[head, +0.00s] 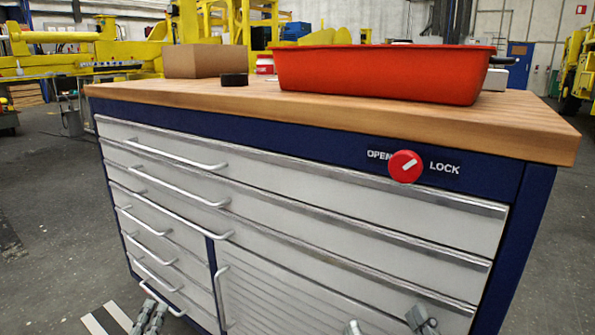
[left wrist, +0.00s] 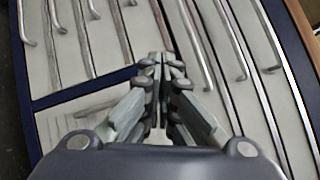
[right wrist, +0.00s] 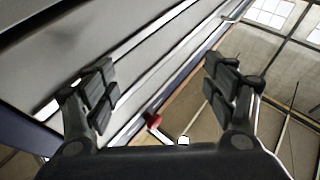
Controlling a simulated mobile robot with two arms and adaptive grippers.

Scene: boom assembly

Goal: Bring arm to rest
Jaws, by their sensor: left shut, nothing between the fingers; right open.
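My left gripper (head: 152,316) shows at the bottom left of the head view, low in front of the cabinet's drawers. In the left wrist view its fingers (left wrist: 160,66) are together with nothing between them. My right gripper (head: 387,322) is at the bottom right of the head view, in front of the cabinet's lower front and below the red knob (head: 405,167). In the right wrist view its fingers (right wrist: 158,88) are wide apart and empty, and the red knob (right wrist: 153,120) shows beyond them. The arms themselves are mostly out of the head view.
The blue tool cabinet (head: 300,137) has several grey drawers with bar handles (head: 178,153). On its wooden top stand a red bin (head: 380,75), a cardboard box (head: 205,61) and a black round piece (head: 234,80). The knob sits between OPEN and LOCK labels. Floor (head: 45,190) is clear at left.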

